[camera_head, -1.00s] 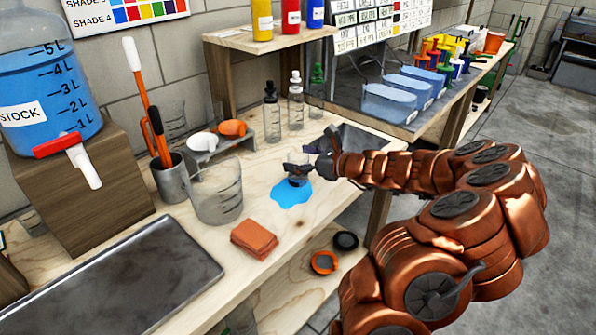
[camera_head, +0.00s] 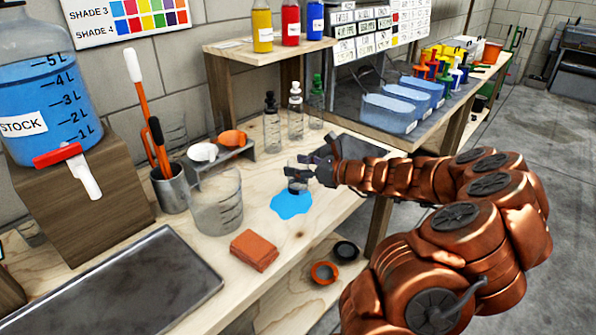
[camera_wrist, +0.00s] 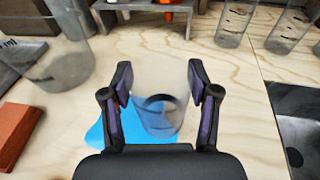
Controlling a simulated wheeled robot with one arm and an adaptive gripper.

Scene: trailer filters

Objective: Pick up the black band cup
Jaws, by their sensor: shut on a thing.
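The black band cup (camera_wrist: 159,104) is a small clear cup with a dark band near its lower part. In the wrist view it stands between the two fingers of my gripper (camera_wrist: 161,88), which touch it from both sides. In the head view my gripper (camera_head: 311,172) is at the cup (camera_head: 297,186) over the bench, behind a blue puddle (camera_head: 291,203). The fingers partly hide the cup there. I cannot tell whether its base touches the bench.
A large clear beaker (camera_head: 217,202) stands left of the puddle. Dropper bottles (camera_head: 271,125) stand behind. A metal tray (camera_head: 125,295) is at front left. A dark sink-like recess (camera_wrist: 300,125) lies right.

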